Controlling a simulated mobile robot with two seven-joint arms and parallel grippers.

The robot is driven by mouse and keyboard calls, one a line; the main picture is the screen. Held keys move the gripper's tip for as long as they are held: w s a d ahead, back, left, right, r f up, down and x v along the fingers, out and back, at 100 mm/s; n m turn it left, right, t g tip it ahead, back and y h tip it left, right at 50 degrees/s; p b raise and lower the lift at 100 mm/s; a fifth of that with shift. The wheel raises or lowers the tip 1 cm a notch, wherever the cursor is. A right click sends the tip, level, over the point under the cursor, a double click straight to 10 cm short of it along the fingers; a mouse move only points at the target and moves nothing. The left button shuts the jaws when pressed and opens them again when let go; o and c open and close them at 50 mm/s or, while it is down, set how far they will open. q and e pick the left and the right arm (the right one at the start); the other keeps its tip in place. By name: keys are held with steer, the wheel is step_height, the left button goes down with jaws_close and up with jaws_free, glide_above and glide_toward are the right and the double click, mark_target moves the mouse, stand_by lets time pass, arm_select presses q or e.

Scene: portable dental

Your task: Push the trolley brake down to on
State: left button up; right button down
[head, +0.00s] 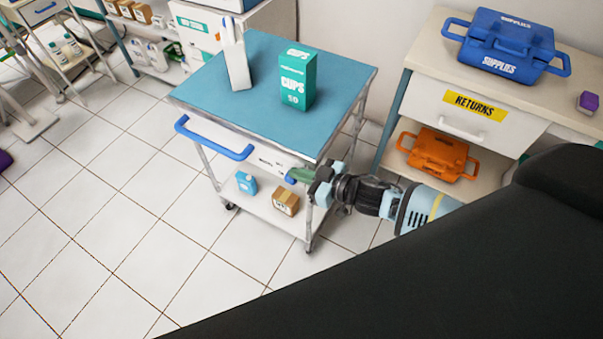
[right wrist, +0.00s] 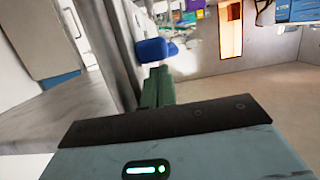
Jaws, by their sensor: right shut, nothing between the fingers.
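The trolley has a blue top (head: 262,66), a white front panel and a blue push handle (head: 215,141). A small blue knob, which looks like the brake lever (head: 291,180), sits at the right of the front panel, below small dark lettering. My right gripper (head: 300,174) is shut and empty, its green fingertips right by the knob. In the right wrist view the blue knob (right wrist: 152,50) shows just beyond the green fingers (right wrist: 158,90). I cannot tell whether they touch. My left gripper is out of view.
A teal cups box (head: 298,80) and a white container (head: 237,64) stand on the trolley top. A small carton (head: 286,202) is on its lower shelf. A cabinet with a returns drawer (head: 490,114) stands at the right. The tiled floor (head: 110,215) at the left is clear.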

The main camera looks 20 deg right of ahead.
step_height(320, 180, down, 5)
steer(key=b, duration=0.2)
steer(key=shift+s+r+b, duration=0.1)
steer(key=shift+r+b, duration=0.05)
steer(key=shift+b, duration=0.15)
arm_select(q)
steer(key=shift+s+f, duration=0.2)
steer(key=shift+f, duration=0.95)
arm_select(e)
steer(key=shift+d, duration=0.1)
